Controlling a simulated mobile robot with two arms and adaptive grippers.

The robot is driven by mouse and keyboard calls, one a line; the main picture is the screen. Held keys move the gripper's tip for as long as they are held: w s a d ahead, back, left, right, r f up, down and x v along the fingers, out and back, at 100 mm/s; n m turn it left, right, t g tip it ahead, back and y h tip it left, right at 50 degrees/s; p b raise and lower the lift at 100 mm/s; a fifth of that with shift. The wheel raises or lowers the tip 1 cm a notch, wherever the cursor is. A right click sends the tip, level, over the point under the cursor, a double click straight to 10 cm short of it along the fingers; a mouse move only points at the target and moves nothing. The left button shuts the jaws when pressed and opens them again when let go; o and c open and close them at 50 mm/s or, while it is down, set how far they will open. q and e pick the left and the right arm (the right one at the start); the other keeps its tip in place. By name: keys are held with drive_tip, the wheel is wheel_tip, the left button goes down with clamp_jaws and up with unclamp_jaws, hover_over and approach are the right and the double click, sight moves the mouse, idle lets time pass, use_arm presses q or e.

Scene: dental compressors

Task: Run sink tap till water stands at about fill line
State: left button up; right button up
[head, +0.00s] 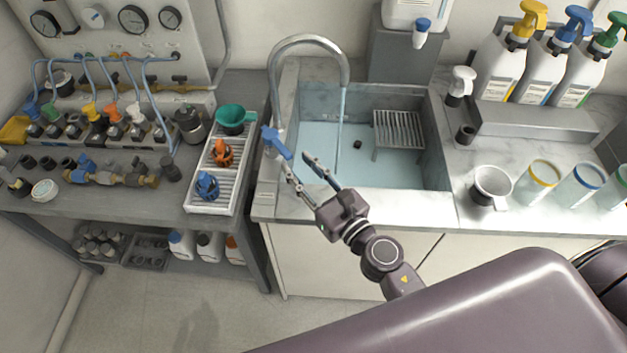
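The grey sink (408,177) is set in the counter, and pale blue water (385,175) shows in its basin. The curved tap (307,40) stands at the back left of the sink, and a stream (341,115) runs from its spout into the basin. The blue tap handle (277,143) is on the left rim. My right gripper (296,168) is open just in front of the handle, its fingers spread and nothing between them. I cannot make out a fill line. My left gripper is not in view.
A wire rack (399,130) stands in the right of the basin. A white drying tray (226,187) with orange and blue parts is left of the sink.

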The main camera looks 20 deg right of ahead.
drive_tip(key=shift+v, duration=2.55)
idle(5.5)
